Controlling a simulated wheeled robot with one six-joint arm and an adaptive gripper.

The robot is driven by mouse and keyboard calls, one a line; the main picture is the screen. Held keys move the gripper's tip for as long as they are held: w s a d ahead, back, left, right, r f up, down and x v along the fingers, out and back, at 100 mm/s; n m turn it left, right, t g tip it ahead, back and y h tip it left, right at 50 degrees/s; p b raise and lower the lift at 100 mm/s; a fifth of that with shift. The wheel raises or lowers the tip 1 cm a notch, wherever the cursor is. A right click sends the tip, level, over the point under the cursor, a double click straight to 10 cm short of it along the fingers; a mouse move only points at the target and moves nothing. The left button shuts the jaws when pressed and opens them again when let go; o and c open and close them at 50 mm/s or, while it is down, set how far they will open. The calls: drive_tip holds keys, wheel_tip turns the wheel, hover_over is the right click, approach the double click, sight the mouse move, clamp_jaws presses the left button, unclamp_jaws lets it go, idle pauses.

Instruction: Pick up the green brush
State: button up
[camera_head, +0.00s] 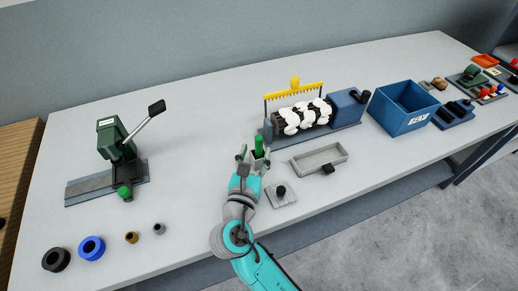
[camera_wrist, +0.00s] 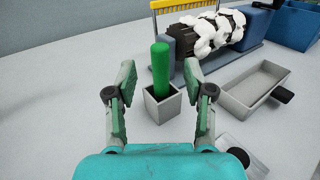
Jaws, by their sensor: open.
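The green brush (camera_head: 259,146) stands upright in a small grey square holder on the table, left of the carding machine's near end. In the wrist view the green brush (camera_wrist: 160,68) shows as a thick green cylinder rising from the holder (camera_wrist: 163,106); its lower part is hidden inside. My gripper (camera_head: 254,158) is just in front of the holder. In the wrist view my gripper (camera_wrist: 163,80) is open, with one finger on each side of the brush and clear space between. Whether the fingers reach as far as the brush is hard to tell.
A carding machine (camera_head: 345,106) with white fibre on its roller and a yellow comb (camera_head: 294,87) stands behind the holder. A grey tray (camera_head: 319,158) and a small plate with a black knob (camera_head: 281,193) lie to the right.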

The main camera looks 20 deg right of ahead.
sight(258, 144)
drive_tip(key=shift+x, duration=2.6)
clamp_jaws()
